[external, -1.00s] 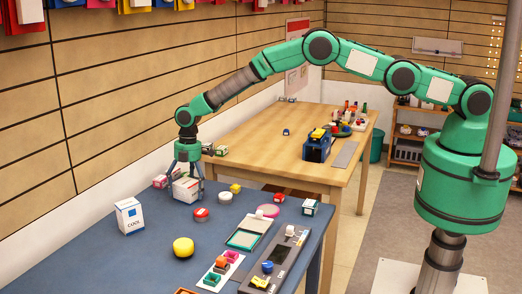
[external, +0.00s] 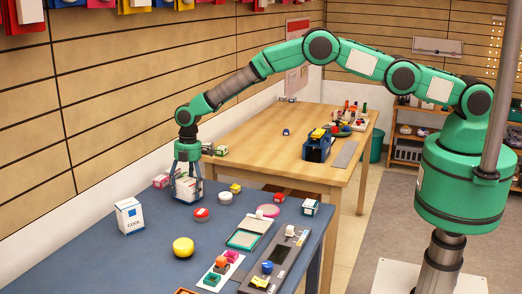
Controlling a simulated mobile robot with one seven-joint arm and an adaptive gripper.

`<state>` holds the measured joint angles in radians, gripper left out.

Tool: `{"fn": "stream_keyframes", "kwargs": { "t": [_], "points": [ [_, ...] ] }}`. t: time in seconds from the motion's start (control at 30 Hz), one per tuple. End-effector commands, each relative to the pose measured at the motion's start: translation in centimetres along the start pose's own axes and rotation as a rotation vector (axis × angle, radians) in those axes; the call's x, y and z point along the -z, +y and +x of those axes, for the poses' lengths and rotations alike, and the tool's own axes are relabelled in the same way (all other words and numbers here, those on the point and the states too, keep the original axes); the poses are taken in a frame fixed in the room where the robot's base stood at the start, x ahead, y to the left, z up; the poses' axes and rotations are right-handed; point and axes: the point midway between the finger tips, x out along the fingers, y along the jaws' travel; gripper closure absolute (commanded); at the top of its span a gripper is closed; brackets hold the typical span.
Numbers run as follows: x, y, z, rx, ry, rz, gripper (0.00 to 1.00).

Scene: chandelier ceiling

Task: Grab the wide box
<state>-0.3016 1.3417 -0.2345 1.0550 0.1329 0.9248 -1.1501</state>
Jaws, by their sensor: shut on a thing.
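The wide box (external: 184,190) is a white carton with coloured marks, standing near the back left of the blue table (external: 100,262). My gripper (external: 188,188) points down over it with its fingers on the box's sides. It is shut on the box. The fingers hide part of the box. The box is at table level; I cannot tell whether it touches the tabletop.
A white upright "COOL" box (external: 130,217) stands to the left front. A red-topped round tin (external: 201,214), a yellow round thing (external: 183,248) and a small yellow box (external: 235,188) are nearby. A red and white box (external: 161,181) lies just behind.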

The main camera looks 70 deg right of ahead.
Motion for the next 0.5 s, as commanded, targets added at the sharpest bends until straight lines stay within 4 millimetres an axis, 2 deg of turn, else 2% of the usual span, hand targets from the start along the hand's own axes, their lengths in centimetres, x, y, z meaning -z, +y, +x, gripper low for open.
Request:
{"fn": "stream_keyframes", "kwargs": {
  "t": [0.27,0.5],
  "points": [
    [0.1,0.0,-1.1,0.000,0.000,0.000,0.60],
    [0.5,0.1,-3.7,-0.001,0.000,0.000,0.60]
  ]
}}
